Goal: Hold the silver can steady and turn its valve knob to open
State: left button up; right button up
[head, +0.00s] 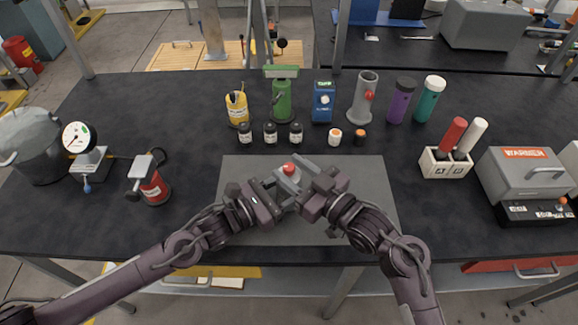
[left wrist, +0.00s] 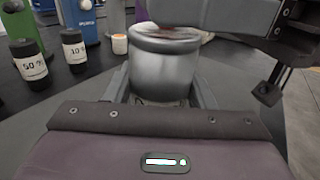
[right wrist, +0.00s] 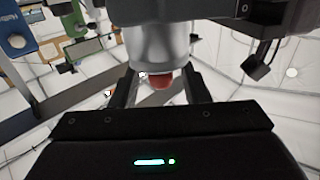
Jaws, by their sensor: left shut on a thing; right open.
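The silver can (left wrist: 165,65) is upright between the fingers of my left gripper (left wrist: 160,95), which is shut on its lower body. In the head view the can is mostly hidden by my grippers above the grey mat (head: 240,172); its red valve knob (head: 289,168) shows there. In the right wrist view the can (right wrist: 158,45) has the red knob (right wrist: 160,79) at its end. My right gripper (right wrist: 160,90) is open, with a finger on each side of the knob and gaps visible. I cannot tell whether the can touches the mat.
Small bottles (head: 270,133) and larger containers (head: 282,97) stand behind the mat. A red device (head: 154,188) and a pot (head: 35,145) are at left. A white holder (head: 447,165) and a grey warmer (head: 528,172) are at right. The mat's front is clear.

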jog(key=shift+w+a, duration=0.4)
jog(key=shift+a, duration=0.1)
grip_shut()
